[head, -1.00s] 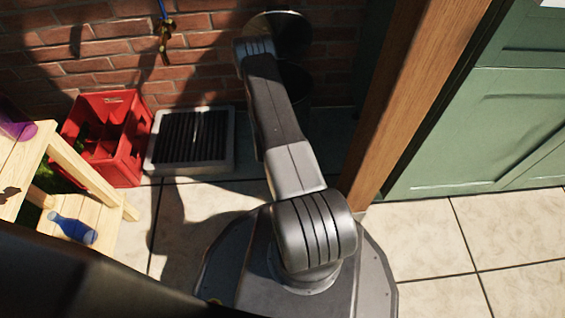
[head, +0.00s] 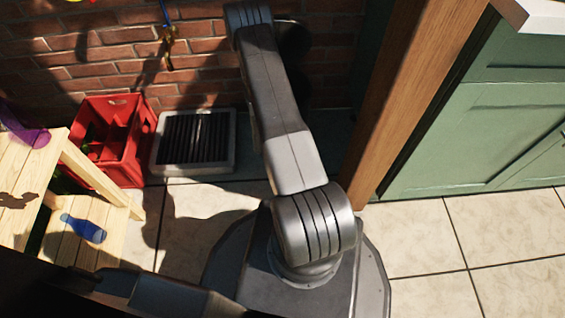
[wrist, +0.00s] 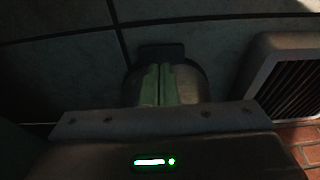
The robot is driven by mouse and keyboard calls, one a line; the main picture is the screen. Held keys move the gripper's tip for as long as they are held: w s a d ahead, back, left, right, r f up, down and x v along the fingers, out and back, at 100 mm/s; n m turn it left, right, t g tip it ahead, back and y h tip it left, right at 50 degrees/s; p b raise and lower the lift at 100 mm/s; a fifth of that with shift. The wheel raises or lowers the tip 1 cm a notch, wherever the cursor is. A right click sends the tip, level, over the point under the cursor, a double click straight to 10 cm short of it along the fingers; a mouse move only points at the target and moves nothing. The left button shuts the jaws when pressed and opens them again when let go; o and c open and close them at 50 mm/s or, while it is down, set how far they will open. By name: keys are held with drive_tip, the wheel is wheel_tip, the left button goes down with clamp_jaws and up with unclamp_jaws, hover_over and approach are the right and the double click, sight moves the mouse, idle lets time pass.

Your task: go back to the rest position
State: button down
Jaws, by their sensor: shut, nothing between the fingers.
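In the wrist view my gripper (wrist: 160,82) shows at the centre. Its two greenish fingers are together with nothing held between them. Dark tiled floor lies beyond the fingers. In the head view my arm rises from its base toward the brick wall, and I cannot make out the gripper there.
A red crate (head: 139,140) stands on the floor by the brick wall (head: 205,60). Beside it is a grey grated box (head: 228,150), also in the wrist view (wrist: 262,70). A wooden post (head: 415,95) and green cabinet (head: 490,130) are right.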

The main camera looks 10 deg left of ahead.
idle(0.6)
drive_tip(key=w+f+b, duration=0.1)
drive_tip(key=f, duration=0.1)
drive_tip(key=w+a+f+b, duration=0.1)
drive_tip(key=w+f, duration=0.1)
drive_tip(key=f, duration=0.1)
drive_tip(key=w+f+b, duration=0.1)
drive_tip(key=w+f, duration=0.1)
drive_tip(key=shift+w+a+f, duration=0.25)
drive_tip(key=shift+f, duration=0.05)
drive_tip(key=shift+v, duration=1.8)
drive_tip(key=shift+f, duration=0.15)
